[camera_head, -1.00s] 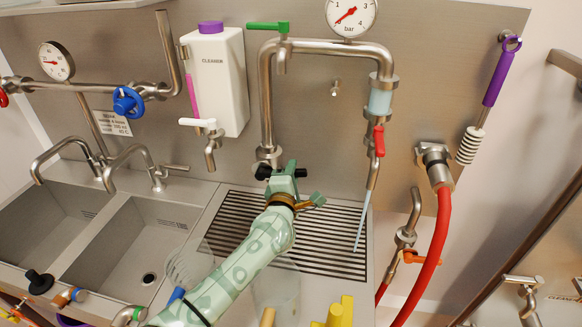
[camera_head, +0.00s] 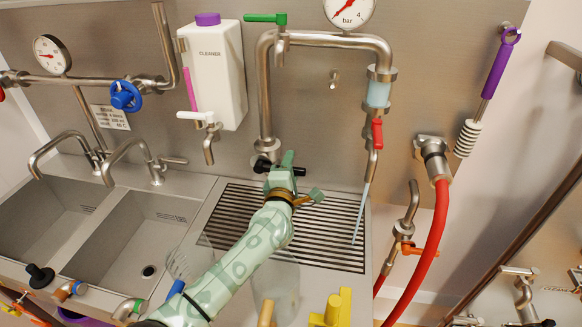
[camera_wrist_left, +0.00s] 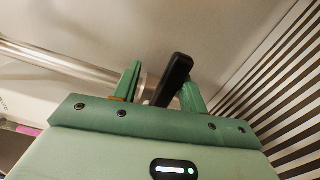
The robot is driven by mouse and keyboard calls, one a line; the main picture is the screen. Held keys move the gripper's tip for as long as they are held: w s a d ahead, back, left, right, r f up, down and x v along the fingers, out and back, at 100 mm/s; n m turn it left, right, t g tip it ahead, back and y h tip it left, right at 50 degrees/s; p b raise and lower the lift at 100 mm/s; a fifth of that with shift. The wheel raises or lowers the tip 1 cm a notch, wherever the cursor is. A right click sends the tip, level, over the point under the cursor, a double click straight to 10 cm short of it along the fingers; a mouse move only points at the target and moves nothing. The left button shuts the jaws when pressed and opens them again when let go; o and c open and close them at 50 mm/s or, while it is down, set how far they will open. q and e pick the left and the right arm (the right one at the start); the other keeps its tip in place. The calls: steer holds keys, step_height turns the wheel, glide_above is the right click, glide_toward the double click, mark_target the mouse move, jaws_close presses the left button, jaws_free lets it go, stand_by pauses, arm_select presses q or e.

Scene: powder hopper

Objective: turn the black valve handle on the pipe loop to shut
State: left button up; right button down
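The black valve handle (camera_head: 262,165) is at the lower left end of the steel pipe loop (camera_head: 264,90), partly hidden by my left gripper (camera_head: 281,168). In the left wrist view the black handle (camera_wrist_left: 174,80) stands tilted between the two green fingers of my left gripper (camera_wrist_left: 160,90). The handle is close to the right finger, and a gap shows beside the left finger. The fingers are open around it. A pale blue stream (camera_head: 361,215) runs from the loop's outlet down to the slotted drain. My right gripper is not in view.
Clear cups and a yellow object (camera_head: 335,308) stand in front.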

arm_select(q)
steer(key=s+a+p, duration=0.1)
steer(key=s+p, duration=0.1)
steer(key=s, duration=0.5)
steer(key=shift+a+p, duration=0.2)
steer(key=shift+p, duration=0.1)
